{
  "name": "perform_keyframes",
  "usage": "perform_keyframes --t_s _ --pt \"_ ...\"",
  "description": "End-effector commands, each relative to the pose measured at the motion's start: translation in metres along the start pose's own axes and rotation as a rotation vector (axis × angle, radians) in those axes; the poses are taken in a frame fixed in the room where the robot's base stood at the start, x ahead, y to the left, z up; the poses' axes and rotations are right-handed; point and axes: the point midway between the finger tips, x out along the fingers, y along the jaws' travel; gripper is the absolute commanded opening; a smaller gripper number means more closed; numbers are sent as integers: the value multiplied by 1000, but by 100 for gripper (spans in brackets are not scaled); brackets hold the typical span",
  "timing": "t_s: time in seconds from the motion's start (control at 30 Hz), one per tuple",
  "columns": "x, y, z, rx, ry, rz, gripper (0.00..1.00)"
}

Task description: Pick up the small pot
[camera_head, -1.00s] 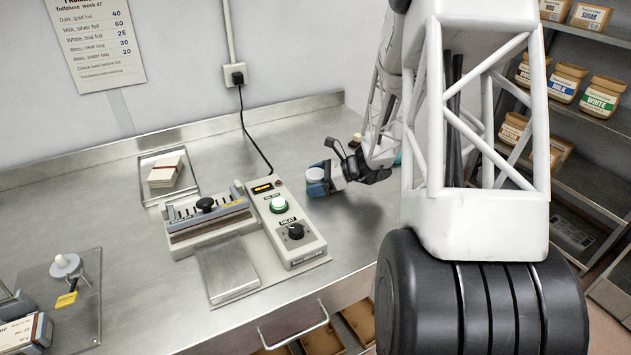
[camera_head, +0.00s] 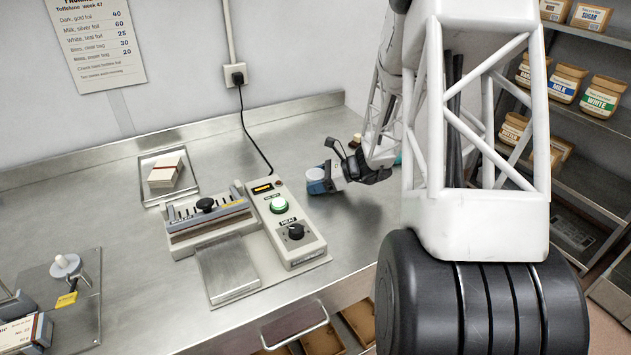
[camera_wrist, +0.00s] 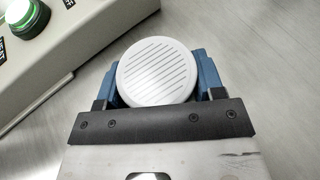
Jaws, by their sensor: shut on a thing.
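The small pot (camera_wrist: 158,72) shows in the wrist view as a round white top with slanted grooves. It sits between the two blue fingers of my gripper (camera_wrist: 158,85), which are shut on its sides. In the head view my gripper (camera_head: 322,180) is low over the steel bench, just right of the heat sealer, with the pale top of the pot (camera_head: 316,174) between the fingers. The lower part of the pot is hidden by the fingers. I cannot tell whether its base touches the bench.
The heat sealer's control box (camera_head: 285,222) with a green button and black knob stands close left of my gripper. The sealer (camera_head: 207,219) and a tray with cards (camera_head: 167,172) are farther left. Shelves with bags (camera_head: 568,83) stand at the right. Bench ahead is clear.

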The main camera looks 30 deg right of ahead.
Motion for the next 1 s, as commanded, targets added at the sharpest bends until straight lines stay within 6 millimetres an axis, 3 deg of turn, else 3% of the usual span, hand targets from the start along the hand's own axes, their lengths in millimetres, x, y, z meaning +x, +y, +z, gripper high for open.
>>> perform_keyframes --t_s 0.27,0.8,1.0 --pt "-5 0 12 -3 0 -1 35" --pt "-32 0 78 -3 0 -1 35" --pt "-38 0 91 -1 0 -1 35"
